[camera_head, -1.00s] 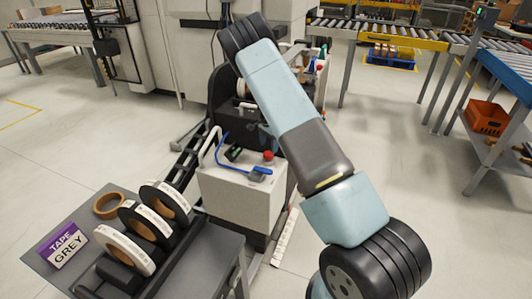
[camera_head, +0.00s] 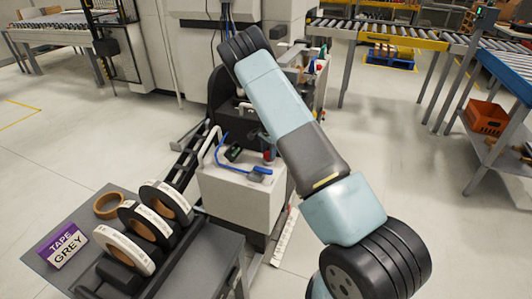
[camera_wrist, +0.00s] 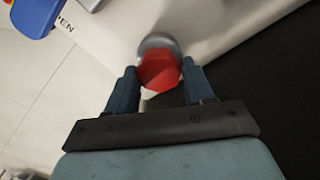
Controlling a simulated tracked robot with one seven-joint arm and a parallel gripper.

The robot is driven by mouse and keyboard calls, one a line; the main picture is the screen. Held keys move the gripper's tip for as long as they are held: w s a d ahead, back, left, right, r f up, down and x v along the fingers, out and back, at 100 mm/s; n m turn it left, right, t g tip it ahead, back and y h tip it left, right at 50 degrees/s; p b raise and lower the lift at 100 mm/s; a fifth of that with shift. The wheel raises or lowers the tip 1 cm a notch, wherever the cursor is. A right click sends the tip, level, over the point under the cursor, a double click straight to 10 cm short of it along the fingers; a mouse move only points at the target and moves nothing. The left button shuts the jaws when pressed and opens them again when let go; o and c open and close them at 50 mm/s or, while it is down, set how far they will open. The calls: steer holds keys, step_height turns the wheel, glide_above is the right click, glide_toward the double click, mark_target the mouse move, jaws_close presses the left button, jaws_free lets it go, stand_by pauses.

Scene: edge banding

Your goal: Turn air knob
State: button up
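The red air knob (camera_wrist: 159,72) sits on a round grey base on the pale machine housing in the wrist view. My gripper (camera_wrist: 159,67) has its two dark blue fingers apart, one on each side of the knob. The fingertips are very close to the knob's sides; a narrow gap seems to show, and firm contact cannot be made out. In the head view the knob (camera_head: 267,156) shows on top of the white box (camera_head: 240,195), partly covered by my arm and gripper.
A blue lever (camera_head: 258,171) stands on the same box, left of the knob; a blue part (camera_wrist: 35,15) also shows in the wrist view, near partly hidden lettering. A grey table (camera_head: 205,265) with tape rolls (camera_head: 150,220) and a purple tape sign (camera_head: 62,245) is at lower left.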

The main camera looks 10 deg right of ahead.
mark_target(268, 153)
steer(key=c, duration=0.5)
steer(key=shift+w+r+n, duration=0.1)
steer(key=shift+n, duration=0.7)
steer(key=shift+a, duration=0.1)
steer(key=o, duration=1)
step_height(268, 153, up, 14)
steer(key=shift+f, duration=0.25)
